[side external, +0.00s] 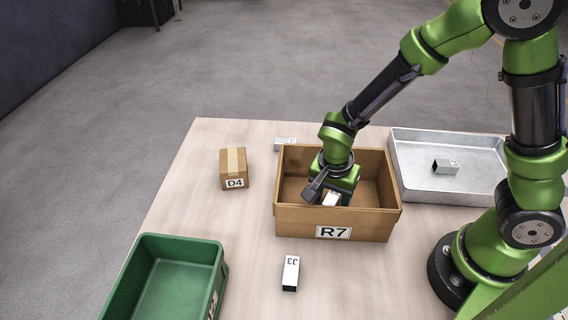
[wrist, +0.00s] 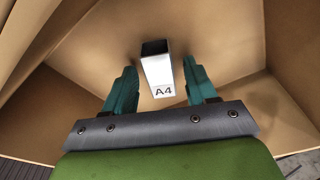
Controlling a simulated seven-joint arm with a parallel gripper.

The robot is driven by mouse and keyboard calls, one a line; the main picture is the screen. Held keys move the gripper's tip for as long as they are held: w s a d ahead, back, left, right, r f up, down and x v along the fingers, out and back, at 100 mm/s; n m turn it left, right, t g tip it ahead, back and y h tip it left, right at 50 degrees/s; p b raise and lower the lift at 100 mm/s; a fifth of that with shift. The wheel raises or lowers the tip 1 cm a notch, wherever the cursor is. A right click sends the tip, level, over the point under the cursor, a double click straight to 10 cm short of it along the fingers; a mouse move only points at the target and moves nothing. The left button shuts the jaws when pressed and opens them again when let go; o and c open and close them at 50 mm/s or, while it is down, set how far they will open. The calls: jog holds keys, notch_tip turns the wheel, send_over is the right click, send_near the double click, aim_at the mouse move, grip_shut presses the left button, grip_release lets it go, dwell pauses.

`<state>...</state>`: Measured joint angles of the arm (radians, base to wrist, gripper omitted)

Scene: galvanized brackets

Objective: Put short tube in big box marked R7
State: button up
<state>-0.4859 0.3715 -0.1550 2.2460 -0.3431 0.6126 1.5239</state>
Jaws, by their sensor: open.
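A short square tube marked A4 (wrist: 160,78) is inside the big cardboard box marked R7 (side external: 295,222). Its dark open end faces away from my wrist. In the side view only a pale piece of the tube (side external: 332,199) shows by my fingers. My gripper (wrist: 160,68) reaches down into the box, with one teal finger on each side of the tube and a gap visible on both sides. My gripper also shows in the side view (side external: 330,194), below the box's rim. Whether the tube rests on the box floor is hard to tell.
A tube marked J3 (side external: 290,273) lies in front of the box. Another tube (side external: 285,143) lies behind it. A metal tray (side external: 485,184) at right holds a tube (side external: 446,166). A small carton marked D4 (side external: 233,169) and a green bin (side external: 215,253) stand left. The box walls surround my gripper.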

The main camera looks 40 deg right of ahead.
notch_tip(320, 180, up, 12)
jog(key=a, duration=0.2)
notch_tip(320, 180, up, 7)
jog(key=n+t+y, duration=0.3)
jog(key=n, duration=0.1)
send_over(330, 203)
jog(key=s+d, duration=0.3)
jog(key=d, duration=0.1)
jog(key=s+r+n+t, duration=0.1)
jog(key=s+d+r+n+t, duration=0.1)
jog(key=n, duration=0.1)
jog(key=s+d+r+n+t, duration=0.1)
jog(key=r+n, duration=0.1)
jog(key=shift+s+d+t+y, duration=0.1)
jog(key=shift+s+t+y, duration=0.2)
